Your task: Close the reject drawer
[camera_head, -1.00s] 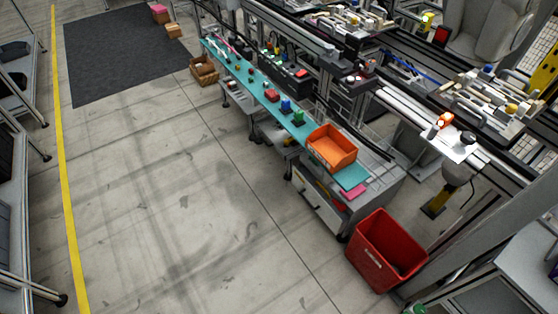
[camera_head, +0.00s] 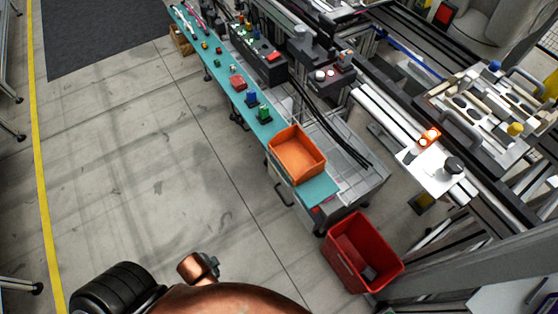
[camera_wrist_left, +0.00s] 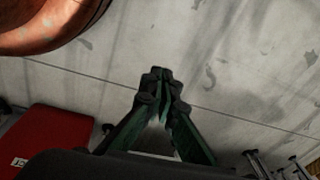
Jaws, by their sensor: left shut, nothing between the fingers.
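The drawer's pale front (camera_head: 306,214) and dark handle (camera_head: 283,195) show at the workbench's near end, below an orange bin (camera_head: 297,155). Something red shows at the drawer's top, under the teal bench end. The drawer seems to stand partly out, but how far I cannot tell. My left gripper (camera_wrist_left: 161,82) is shut and empty in the left wrist view, pointing over bare floor and apart from the drawer. Its fingers do not show in the head view, where my copper and black arm parts fill the bottom. My right gripper is not in view.
A red bin (camera_head: 362,252) stands on the floor beside the drawer end; a red bin also shows in the left wrist view (camera_wrist_left: 48,140). The long teal bench top (camera_head: 215,76) holds small coloured parts. The floor left of the bench is open.

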